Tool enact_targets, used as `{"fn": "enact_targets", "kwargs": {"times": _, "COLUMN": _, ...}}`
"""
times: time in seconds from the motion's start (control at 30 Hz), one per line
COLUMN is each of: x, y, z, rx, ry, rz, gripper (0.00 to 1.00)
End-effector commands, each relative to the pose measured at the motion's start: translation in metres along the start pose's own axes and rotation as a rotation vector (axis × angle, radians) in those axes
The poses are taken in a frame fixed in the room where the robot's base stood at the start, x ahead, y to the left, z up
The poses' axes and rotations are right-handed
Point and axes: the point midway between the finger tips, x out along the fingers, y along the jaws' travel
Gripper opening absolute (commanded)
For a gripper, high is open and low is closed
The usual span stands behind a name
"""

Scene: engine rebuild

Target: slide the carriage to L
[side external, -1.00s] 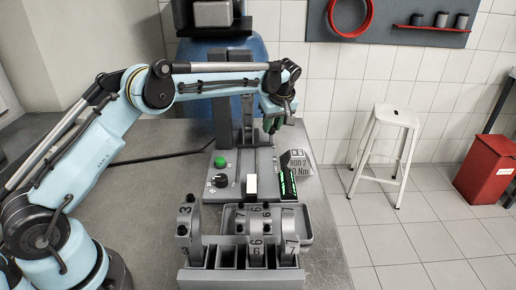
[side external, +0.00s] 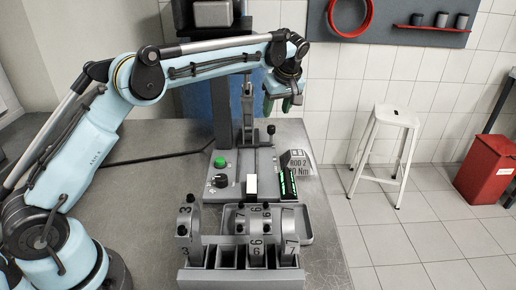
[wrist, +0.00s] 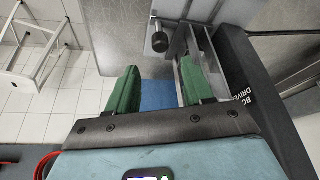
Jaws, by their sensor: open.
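In the wrist view the knob (wrist: 159,41) sticks out beside the metal rails (wrist: 195,50). It looks like the carriage handle, but the carriage body and any L mark cannot be made out. My gripper (side external: 284,104) has green fingers and hangs above the knob, apart from it. In the wrist view my gripper (wrist: 160,78) is open and empty, with the knob beyond the fingertips.
A green button (side external: 220,162), a dial (side external: 219,181) and a green-lit display (side external: 288,182) are on the control box. A rack (side external: 240,276) of numbered parts and a grey tray (side external: 303,222) stand in front. A dark upright column (side external: 221,110) rises beside my gripper.

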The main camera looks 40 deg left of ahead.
Motion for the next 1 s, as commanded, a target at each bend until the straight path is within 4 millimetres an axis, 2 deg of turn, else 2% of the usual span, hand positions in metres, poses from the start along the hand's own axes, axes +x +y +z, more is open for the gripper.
{"fn": "enact_targets", "kwargs": {"times": 0.1, "x": -0.024, "y": 0.000, "z": 0.000, "rx": 0.001, "ry": 0.000, "rz": 0.000, "gripper": 0.51}}
{"fn": "enact_targets", "kwargs": {"times": 0.3, "x": -0.045, "y": 0.000, "z": 0.000, "rx": 0.000, "ry": 0.001, "rz": 0.000, "gripper": 0.51}}
{"fn": "enact_targets", "kwargs": {"times": 0.77, "x": -0.051, "y": -0.001, "z": -0.001, "rx": 0.002, "ry": 0.000, "rz": 0.001, "gripper": 0.51}}
{"fn": "enact_targets", "kwargs": {"times": 0.87, "x": -0.055, "y": -0.004, "z": -0.001, "rx": 0.026, "ry": -0.003, "rz": 0.012, "gripper": 0.51}}
{"fn": "enact_targets", "kwargs": {"times": 1.0, "x": -0.071, "y": -0.018, "z": 0.001, "rx": 0.112, "ry": -0.016, "rz": 0.056, "gripper": 0.51}}
